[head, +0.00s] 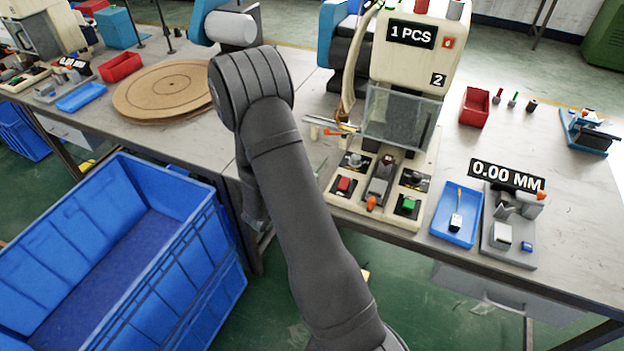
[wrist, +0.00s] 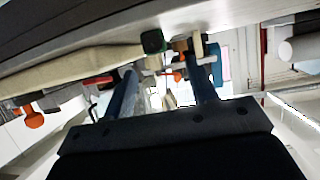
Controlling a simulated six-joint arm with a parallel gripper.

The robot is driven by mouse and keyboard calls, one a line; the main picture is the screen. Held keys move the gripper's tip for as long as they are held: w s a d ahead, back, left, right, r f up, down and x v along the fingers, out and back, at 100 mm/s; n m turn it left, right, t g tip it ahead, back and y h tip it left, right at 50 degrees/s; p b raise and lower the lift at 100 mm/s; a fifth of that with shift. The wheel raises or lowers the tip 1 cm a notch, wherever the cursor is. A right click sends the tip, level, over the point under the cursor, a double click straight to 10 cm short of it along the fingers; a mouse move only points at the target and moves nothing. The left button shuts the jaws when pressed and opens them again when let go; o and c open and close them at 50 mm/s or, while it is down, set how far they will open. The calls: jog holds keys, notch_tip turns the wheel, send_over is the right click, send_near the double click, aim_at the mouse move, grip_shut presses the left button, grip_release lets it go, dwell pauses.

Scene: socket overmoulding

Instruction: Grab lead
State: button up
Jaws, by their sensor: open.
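My gripper (wrist: 165,68) shows in the wrist view with two blue fingers spread apart. No lead is clearly held between them; a small pale item (wrist: 169,101) shows in the gap, too blurred to name. In the head view my grey arm hides most of the gripper. A small white piece with a thin orange lead (head: 456,221) lies in the blue tray (head: 441,232) on the bench, to the right of the machine. It is well to the right of my arm.
The moulding machine (head: 413,60) with a clear guard (head: 396,118) and red and green buttons stands right of my arm. A gauge (head: 508,240) reading 0.00 MM sits beside the tray. A round wooden board (head: 165,88) and a large blue crate (head: 110,240) are left.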

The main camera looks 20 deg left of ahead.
jog(key=x, duration=0.2)
jog(key=shift+w+f, duration=0.15)
jog(key=shift+w, duration=0.25)
jog(key=x, duration=0.5)
jog(key=shift+d+f, duration=0.2)
jog(key=shift+d, duration=0.05)
jog(key=c, duration=1.1)
jog(key=shift+r, duration=0.1)
